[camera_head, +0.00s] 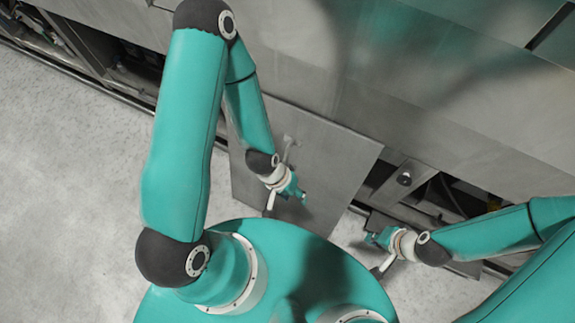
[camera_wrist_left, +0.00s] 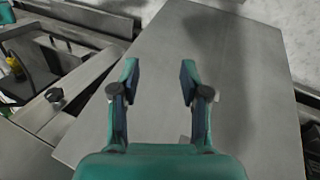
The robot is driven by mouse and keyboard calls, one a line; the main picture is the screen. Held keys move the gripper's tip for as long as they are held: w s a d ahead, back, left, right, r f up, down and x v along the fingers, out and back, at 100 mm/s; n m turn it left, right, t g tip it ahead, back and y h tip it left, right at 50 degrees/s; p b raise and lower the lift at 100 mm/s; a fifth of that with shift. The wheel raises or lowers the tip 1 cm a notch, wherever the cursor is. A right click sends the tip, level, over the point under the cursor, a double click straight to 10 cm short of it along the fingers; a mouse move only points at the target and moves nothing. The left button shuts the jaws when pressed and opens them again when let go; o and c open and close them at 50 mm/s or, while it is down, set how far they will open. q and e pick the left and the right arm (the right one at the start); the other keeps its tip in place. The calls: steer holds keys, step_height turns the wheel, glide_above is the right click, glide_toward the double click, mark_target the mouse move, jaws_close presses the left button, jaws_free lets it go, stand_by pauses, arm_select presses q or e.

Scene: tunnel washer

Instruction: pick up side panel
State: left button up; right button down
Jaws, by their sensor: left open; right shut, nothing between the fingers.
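The side panel (camera_head: 328,150) is a flat grey metal sheet in the middle of the head view, in front of the washer's lower side. In the left wrist view the panel (camera_wrist_left: 245,70) fills most of the picture. My left gripper (camera_head: 301,196) is over the panel, with its two fingers apart and nothing between them. The wrist view shows the panel's flat surface beyond the open fingers (camera_wrist_left: 160,82); I cannot tell whether they touch it. My right gripper (camera_head: 370,239) is shut and empty, to the right of the panel near the washer's lower opening. My left arm hides part of the panel.
The grey washer body (camera_head: 440,90) stands across the back. Its lower openings show dark pipes and parts on the left and at the right opening (camera_head: 440,195). The speckled pale floor (camera_head: 70,190) is clear on the left.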

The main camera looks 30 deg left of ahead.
arm_select(q)
steer(key=shift+w, duration=0.1)
step_height(320, 180, up, 5)
steer(key=y+b, duration=0.5)
steer(key=b, duration=1.9)
glide_above(286, 158)
steer(key=shift+n+g, duration=0.4)
step_height(286, 158, down, 10)
steer(key=b, duration=0.2)
steer(key=shift+a+f+b, duration=0.1)
steer(key=shift+b, duration=0.25)
step_height(286, 158, down, 5)
steer(key=shift+f+b, duration=0.1)
steer(key=shift+b, duration=0.9)
jaws_close()
